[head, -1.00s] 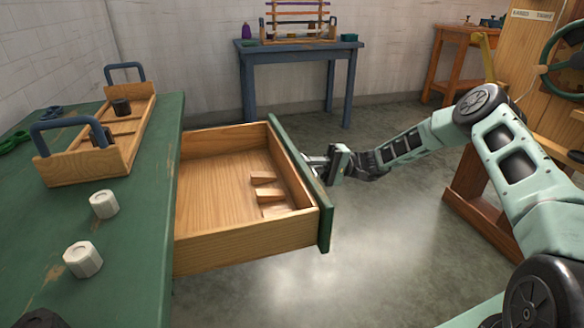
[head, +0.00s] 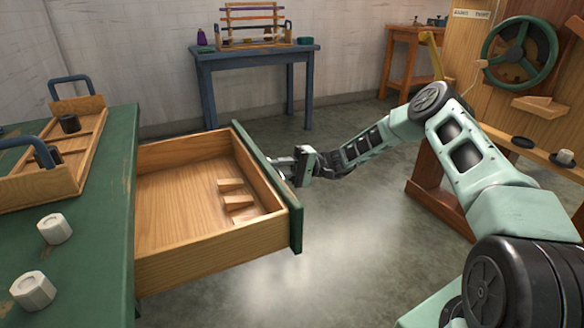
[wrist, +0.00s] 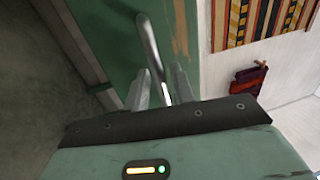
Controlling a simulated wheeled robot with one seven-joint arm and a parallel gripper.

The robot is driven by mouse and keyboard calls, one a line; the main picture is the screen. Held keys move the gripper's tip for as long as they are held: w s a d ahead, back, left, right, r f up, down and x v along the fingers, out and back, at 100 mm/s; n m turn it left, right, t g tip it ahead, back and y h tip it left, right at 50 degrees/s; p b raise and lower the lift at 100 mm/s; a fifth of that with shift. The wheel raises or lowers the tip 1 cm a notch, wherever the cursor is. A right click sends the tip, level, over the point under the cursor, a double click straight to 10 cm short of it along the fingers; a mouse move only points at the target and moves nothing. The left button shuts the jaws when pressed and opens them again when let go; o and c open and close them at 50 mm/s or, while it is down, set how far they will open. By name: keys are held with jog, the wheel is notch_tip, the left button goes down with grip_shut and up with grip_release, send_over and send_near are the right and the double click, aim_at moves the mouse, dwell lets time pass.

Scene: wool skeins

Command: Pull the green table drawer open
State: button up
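The green-fronted wooden drawer (head: 205,253) stands far out from the green table (head: 90,240) in the head view. Its inside is plainly visible, with small wooden blocks (head: 234,193) lying in it. My gripper (head: 297,166) is at the outer side of the green front (head: 270,185). The handle is hidden behind the drawer front in the head view.
On the table are a wooden tray with blue handles (head: 60,180) and two pale hex nuts, one nearer (head: 33,291) and one farther (head: 54,228). A blue table (head: 255,52) stands at the back. The floor (head: 340,240) right of the drawer is clear.

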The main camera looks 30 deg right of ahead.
jog(key=d+f+p, duration=0.1)
jog(key=d+f, duration=0.2)
jog(key=d, duration=1.3)
jog(key=shift+s+d, duration=0.3)
jog(key=shift+d, duration=0.1)
